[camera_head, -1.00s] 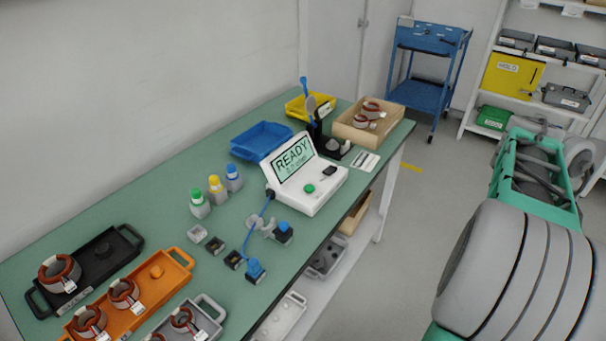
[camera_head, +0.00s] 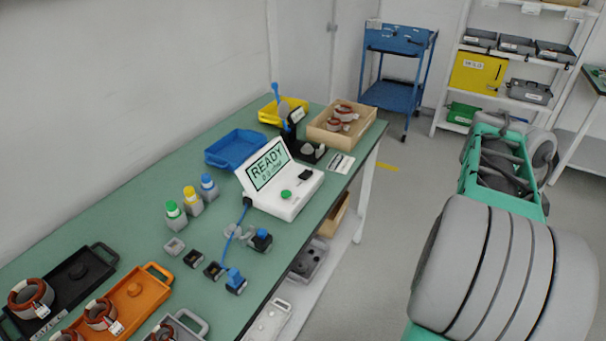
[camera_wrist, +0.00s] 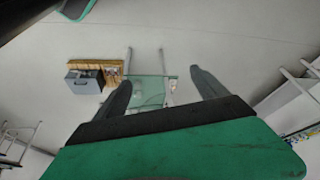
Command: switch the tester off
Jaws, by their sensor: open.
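The tester (camera_head: 283,187) is a white box with a sloped screen, standing on the green bench (camera_head: 140,206). Its screen (camera_head: 268,165) is lit and reads "READY" with a smaller line below. A round green button (camera_head: 286,194) and a black switch (camera_head: 305,175) sit on its top. A blue cable (camera_head: 238,222) runs from its left side to blue-topped connectors (camera_head: 235,280). My gripper (camera_wrist: 162,88) shows in the wrist view with two dark fingers apart and nothing between them. It points at the room, away from the tester. In the head view my arm is at the right, clear of the bench.
Bottles with green, yellow and blue caps (camera_head: 193,200) stand left of the tester. A blue bin (camera_head: 236,148), yellow bin (camera_head: 268,112) and wooden box (camera_head: 362,130) are behind it. Trays with copper-wound stators fill the near left. Grey floor (camera_head: 375,235) lies open between bench and arm.

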